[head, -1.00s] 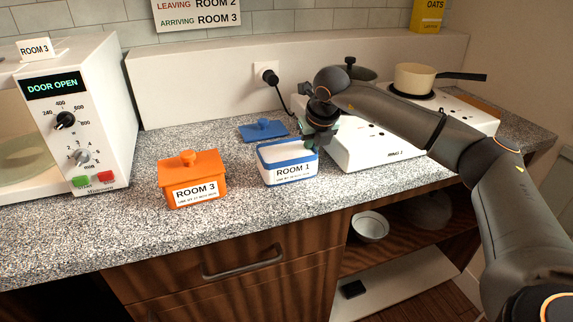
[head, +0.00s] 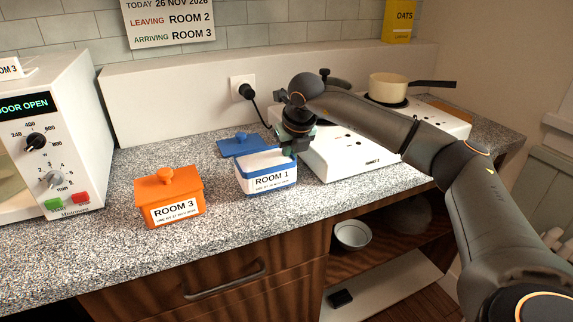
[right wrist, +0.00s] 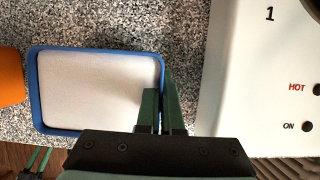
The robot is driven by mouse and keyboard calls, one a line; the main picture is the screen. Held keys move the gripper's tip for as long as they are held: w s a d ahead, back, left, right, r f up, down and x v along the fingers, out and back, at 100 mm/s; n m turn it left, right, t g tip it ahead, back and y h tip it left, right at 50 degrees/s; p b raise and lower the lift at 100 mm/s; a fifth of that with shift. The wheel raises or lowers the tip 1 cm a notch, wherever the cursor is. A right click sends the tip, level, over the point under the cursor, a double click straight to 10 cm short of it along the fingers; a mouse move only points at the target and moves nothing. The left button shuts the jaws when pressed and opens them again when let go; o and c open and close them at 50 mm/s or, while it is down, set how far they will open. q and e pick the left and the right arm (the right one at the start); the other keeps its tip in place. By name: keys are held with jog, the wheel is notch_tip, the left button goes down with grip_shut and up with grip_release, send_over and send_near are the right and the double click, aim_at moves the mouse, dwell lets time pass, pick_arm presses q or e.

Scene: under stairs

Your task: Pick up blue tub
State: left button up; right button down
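The blue tub (head: 265,189), labelled ROOM 1 and open at the top with white content, stands at the middle of the counter. My right gripper (head: 296,146) reaches down at its right side. In the right wrist view one green finger is inside the tub's right rim (right wrist: 161,72) and one outside, close together, shut on that wall (right wrist: 160,105). I cannot tell whether the tub is clear of the counter. Its blue lid (head: 245,147) lies behind it. My left gripper (right wrist: 39,155) shows small at the lower left of the right wrist view, fingers apart and empty.
An orange lidded tub (head: 170,195) labelled ROOM 3 stands to the left, near the microwave (head: 85,120) with its door open. A white hob (head: 345,155) with a cream pan (head: 390,87) is to the right. A wall socket and black cable are behind.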

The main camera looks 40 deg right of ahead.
jog(key=shift+r, duration=0.85)
jog(key=s+a+r, duration=0.8)
jog(key=a+r, duration=0.2)
jog(key=a, duration=0.1)
jog(key=shift+s, duration=0.35)
dwell(1.0)
dwell(0.8)
